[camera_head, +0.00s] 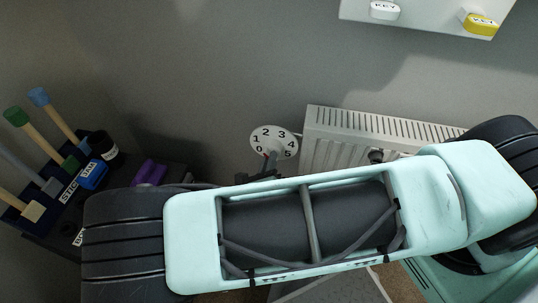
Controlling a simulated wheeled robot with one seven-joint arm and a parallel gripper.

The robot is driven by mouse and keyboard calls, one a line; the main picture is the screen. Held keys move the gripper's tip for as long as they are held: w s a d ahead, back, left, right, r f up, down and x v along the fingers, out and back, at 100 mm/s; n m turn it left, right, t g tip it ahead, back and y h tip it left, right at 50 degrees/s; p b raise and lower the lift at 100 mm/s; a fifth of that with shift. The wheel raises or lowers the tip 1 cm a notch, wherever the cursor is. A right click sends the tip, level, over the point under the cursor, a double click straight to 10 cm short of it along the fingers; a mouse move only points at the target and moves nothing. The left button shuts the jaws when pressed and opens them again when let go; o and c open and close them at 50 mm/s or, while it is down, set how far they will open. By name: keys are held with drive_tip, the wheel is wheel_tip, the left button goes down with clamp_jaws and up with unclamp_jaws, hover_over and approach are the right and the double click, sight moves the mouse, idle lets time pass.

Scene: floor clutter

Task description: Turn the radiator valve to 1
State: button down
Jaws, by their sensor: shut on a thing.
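The radiator valve dial (274,142) is a white disc with black numbers around its face, 0 to 5. It stands at the left end of the white radiator (372,129), before the grey wall. A small red mark shows near the 0 at the dial's lower left. My gripper (271,165) is dark and reaches the lower middle of the dial, shut on the valve's knob. My arm hides the gripper's rear part, and the fingertips are small and dark. The knob itself is mostly hidden.
At the left, a dark rack (45,208) holds several sticks, a blue container (93,174) and a black jar (103,145). A purple item (150,172) lies beside it. A white panel (430,14) with key tags hangs at the top right.

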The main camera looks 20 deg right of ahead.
drive_tip(key=n+p, duration=0.2)
drive_tip(key=n, duration=0.4)
drive_tip(key=shift+n, duration=0.3)
idle(0.5)
drive_tip(key=c, duration=1.5)
unclamp_jaws()
drive_tip(key=shift+s+a, duration=0.1)
drive_tip(key=b+v, duration=0.1)
drive_tip(key=v, duration=1.6)
drive_tip(key=shift+s, duration=0.1)
drive_tip(key=shift+r, duration=0.15)
